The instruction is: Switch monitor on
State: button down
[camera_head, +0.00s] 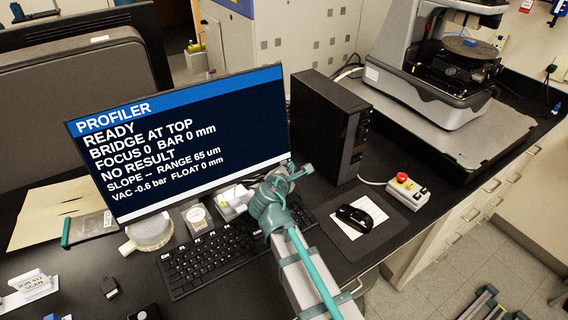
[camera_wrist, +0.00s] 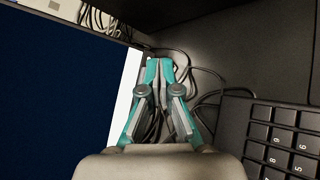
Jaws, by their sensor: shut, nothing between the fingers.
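The monitor (camera_head: 190,135) stands at the centre left of the head view, its screen lit. It shows blue and white PROFILER text with READY, BRIDGE AT TOP and NO RESULT. My gripper (camera_head: 290,168) is at the screen's lower right corner, above the keyboard's far edge. In the wrist view the monitor screen (camera_wrist: 60,85) fills the left side. My gripper (camera_wrist: 161,62) points at the area beside the white lower bezel. Its teal fingers are shut with nothing held. Whether the fingertips touch the monitor I cannot tell. The monitor's power button is not discernible.
A black keyboard (camera_head: 212,258) lies below the monitor. A black computer tower (camera_head: 325,125) stands close right of my gripper. A mouse (camera_head: 354,217), a control box with a red button (camera_head: 402,178) and the profiler (camera_head: 430,75) are farther right. Loose cables (camera_wrist: 205,75) lie behind the fingers.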

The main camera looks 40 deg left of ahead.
jog(key=shift+s+d+r+p, duration=0.15)
jog(key=shift+s+d, duration=0.15)
jog(key=shift+d, duration=0.45)
jog(key=shift+s+d+r+p, duration=0.1)
jog(key=shift+s+d+r, duration=0.15)
jog(key=shift+d, duration=0.5)
jog(key=shift+s+d+r+p, duration=0.15)
jog(key=shift+s+d, duration=0.15)
jog(key=shift+d, duration=0.45)
